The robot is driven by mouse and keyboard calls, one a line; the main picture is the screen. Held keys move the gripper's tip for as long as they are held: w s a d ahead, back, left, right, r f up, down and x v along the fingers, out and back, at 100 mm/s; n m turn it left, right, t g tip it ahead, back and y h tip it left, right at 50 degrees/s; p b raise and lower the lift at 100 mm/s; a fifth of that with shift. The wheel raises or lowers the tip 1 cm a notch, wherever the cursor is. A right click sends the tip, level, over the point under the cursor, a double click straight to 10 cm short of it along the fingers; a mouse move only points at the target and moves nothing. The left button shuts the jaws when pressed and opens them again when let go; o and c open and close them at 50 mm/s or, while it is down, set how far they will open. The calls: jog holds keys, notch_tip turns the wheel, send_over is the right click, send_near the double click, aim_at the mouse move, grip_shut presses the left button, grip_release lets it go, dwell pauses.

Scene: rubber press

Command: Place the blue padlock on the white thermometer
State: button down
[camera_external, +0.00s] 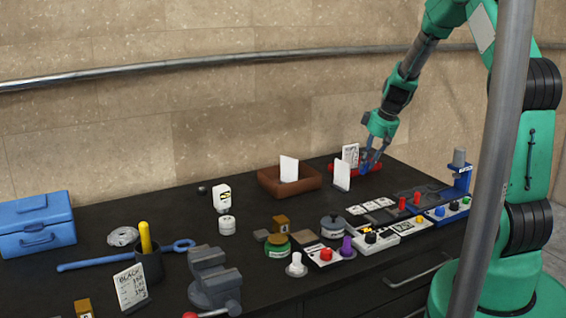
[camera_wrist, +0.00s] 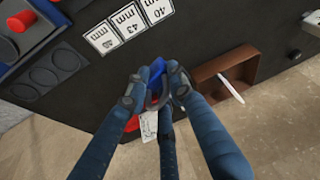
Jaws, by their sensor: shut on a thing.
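My gripper (camera_external: 369,166) is at the far right of the bench, low over a red item (camera_external: 342,171). It is shut on the blue padlock (camera_wrist: 157,73), whose blue body shows between the fingertips (camera_wrist: 156,88) in the wrist view. The fingers hide much of the padlock. A small white device with a dark marking on its face (camera_external: 222,193) stands upright near the bench's middle back, well to the left of my gripper. It may be the white thermometer; I cannot tell for sure. A round white item (camera_external: 227,225) stands just in front of it.
A brown tray (camera_external: 300,190) with a white card lies between my gripper and the white device; the tray also shows in the wrist view (camera_wrist: 207,72). White cards stand near my gripper. Button boxes (camera_external: 448,211) fill the right front. A grey vise (camera_external: 214,278) stands front left.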

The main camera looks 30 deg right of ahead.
jog(key=w+a+r+n+g+p, duration=0.1)
jog(key=a+p, duration=0.4)
jog(key=a, duration=1.5)
jog(key=w+a+r+n+g+p, duration=0.1)
jog(key=w+a+n+p, duration=0.2)
jog(key=a, duration=1.8)
jog(key=n+p, duration=0.1)
jog(key=p, duration=0.1)
jog(key=shift+w+r+p, duration=0.2)
jog(key=shift+r+p, duration=0.15)
jog(key=shift+a, duration=0.1)
jog(key=shift+n+g+h+p, duration=0.15)
jog(key=shift+n+g+p, duration=0.3)
jog(key=shift+n, duration=0.75)
jog(key=shift+n+g+h+p, duration=0.2)
jog(key=shift+n+p, duration=0.3)
jog(key=shift+n, duration=0.7)
jog(key=shift+w, duration=0.15)
